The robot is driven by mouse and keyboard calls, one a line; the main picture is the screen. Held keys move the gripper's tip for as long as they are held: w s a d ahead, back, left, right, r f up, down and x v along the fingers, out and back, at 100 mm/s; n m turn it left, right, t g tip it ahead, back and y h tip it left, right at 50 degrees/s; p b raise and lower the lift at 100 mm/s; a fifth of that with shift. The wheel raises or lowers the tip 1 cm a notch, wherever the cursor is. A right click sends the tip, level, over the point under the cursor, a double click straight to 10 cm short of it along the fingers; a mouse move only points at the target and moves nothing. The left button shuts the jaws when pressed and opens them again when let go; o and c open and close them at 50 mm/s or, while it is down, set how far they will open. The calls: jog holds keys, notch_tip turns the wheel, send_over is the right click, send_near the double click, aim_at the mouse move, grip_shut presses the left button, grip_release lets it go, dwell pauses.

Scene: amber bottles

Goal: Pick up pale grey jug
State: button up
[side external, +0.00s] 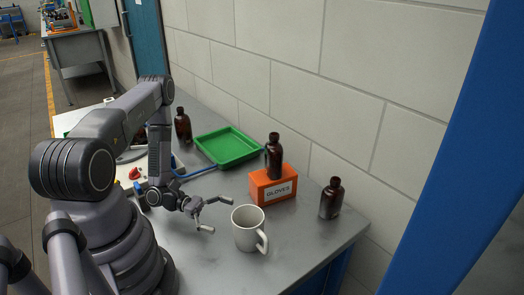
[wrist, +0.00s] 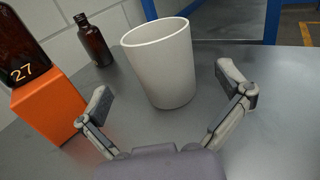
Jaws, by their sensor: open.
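The pale grey jug (side external: 247,228) stands upright on the grey table near its right end, with its handle toward the lower right in the side view. In the wrist view the jug (wrist: 162,65) is straight ahead, just beyond the fingertips, and its handle is hidden. My gripper (side external: 219,215) is open and empty, low over the table to the left of the jug. In the wrist view the fingers of my gripper (wrist: 164,84) are spread wide, one toward each side of the jug, with clear gaps.
An orange gloves box (side external: 272,187) stands behind the jug, with an amber bottle (side external: 274,157) on top. Another amber bottle (side external: 331,198) stands to the right near the wall. A green tray (side external: 228,146) and an amber bottle (side external: 183,125) are further back. The table's right edge is close.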

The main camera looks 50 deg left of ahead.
aim_at(262, 228)
jog(key=shift+s+d+f+n+t, duration=0.1)
jog(key=shift+s+f+n+t, duration=0.1)
jog(key=shift+f+n+t, duration=0.35)
jog(key=shift+w+d+f, duration=0.1)
jog(key=shift+d+f, duration=0.1)
jog(key=shift+d, duration=0.05)
jog(key=shift+r+x, duration=0.2)
jog(key=shift+x, duration=3.3)
jog(key=shift+w+a, duration=0.1)
jog(key=c, duration=1.1)
